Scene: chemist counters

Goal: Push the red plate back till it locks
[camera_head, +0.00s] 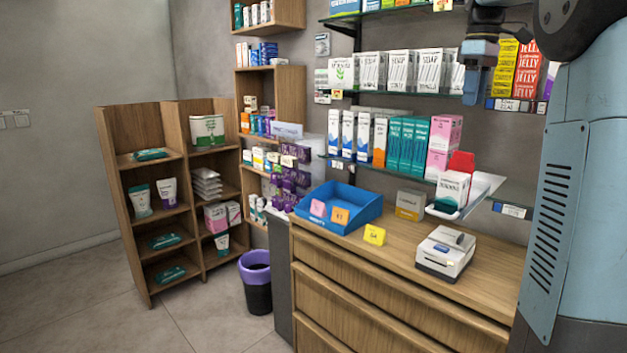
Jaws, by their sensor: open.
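The red plate (461,161) stands upright on the right part of the wooden counter, near the wall. A white carton (453,187) in front hides its lower part. Both are at a white tray-like holder (481,193) with a raised right side. Whether the plate is locked cannot be told. My gripper (473,92) is at the upper right, pointing down in front of the shelf of white cartons. It is open and empty, apart from the plate and higher in the picture.
A blue tray (318,222) with pink and orange cards, a yellow card (374,235), a grey-yellow box (410,205) and a white printer-like device (445,253) stand on the counter (345,262). A glass shelf (380,172) with several cartons hangs just behind.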

